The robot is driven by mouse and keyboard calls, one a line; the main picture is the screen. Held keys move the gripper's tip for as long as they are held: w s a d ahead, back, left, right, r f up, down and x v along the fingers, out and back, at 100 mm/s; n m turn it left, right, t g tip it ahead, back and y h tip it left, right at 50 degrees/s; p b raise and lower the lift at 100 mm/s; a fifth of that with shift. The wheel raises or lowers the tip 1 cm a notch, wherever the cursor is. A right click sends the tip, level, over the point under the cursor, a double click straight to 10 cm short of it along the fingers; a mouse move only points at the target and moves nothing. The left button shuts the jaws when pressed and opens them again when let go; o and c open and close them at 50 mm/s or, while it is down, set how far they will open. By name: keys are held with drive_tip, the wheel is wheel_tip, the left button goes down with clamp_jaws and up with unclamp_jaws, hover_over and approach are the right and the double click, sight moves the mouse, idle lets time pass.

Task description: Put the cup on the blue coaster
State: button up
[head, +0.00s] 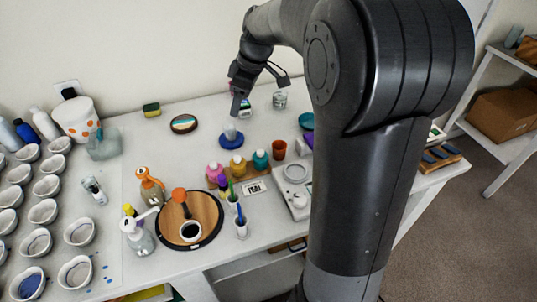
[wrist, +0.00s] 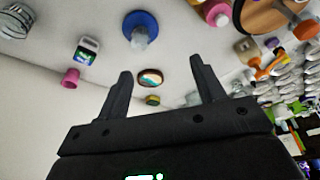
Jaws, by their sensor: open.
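A small translucent cup (head: 230,130) stands on the blue coaster (head: 231,142) near the back middle of the white table. In the wrist view the same cup (wrist: 141,38) appears on the round blue coaster (wrist: 136,17), beyond the fingertips. My gripper (head: 261,90) is raised above the back of the table, behind and above the coaster, with its fingers apart. In the wrist view my gripper (wrist: 161,68) shows two spread fingers with nothing held between them. The gripper is apart from the cup.
A round dark-rimmed piece (head: 184,124) and a sponge (head: 151,109) lie left of the coaster. A wooden turntable (head: 203,211) is nearer the front. White cups crowd the left.

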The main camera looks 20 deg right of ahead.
drive_tip(key=s+a+r+m+t+h, duration=0.1)
drive_tip(key=s+m+t+h, duration=0.2)
drive_tip(key=s+m, duration=0.8)
drive_tip(key=s, duration=1.6)
drive_tip(key=shift+s+r, duration=0.3)
drive_tip(key=shift+r, duration=0.1)
